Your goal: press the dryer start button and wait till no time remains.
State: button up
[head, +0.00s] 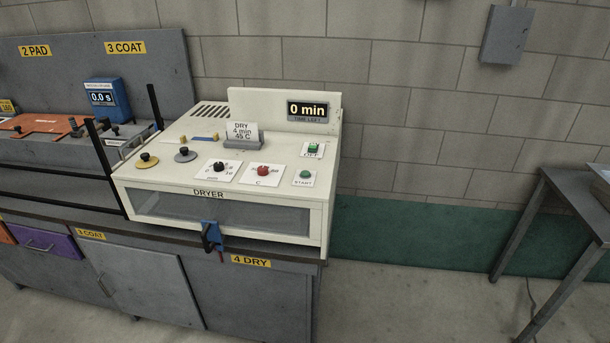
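The dryer (221,195) is a cream box with a dark front window, standing on a grey cabinet. Its green start button (305,174) sits at the right of the front row of controls, on a white plate marked START. The time display (307,109) on the raised back panel reads 0 min, with TIME LEFT below. A card (243,133) on top reads DRY, 4 min, 45 C. A black knob (219,167) and a red knob (264,171) are left of the start button. My gripper does not show in the head view.
Another green switch (313,148) sits behind the start button. A blue and black handle (211,236) sticks out at the dryer's front. A timer (103,98) reading 0.0 s stands left. A grey table (571,192) is at right, with open floor between.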

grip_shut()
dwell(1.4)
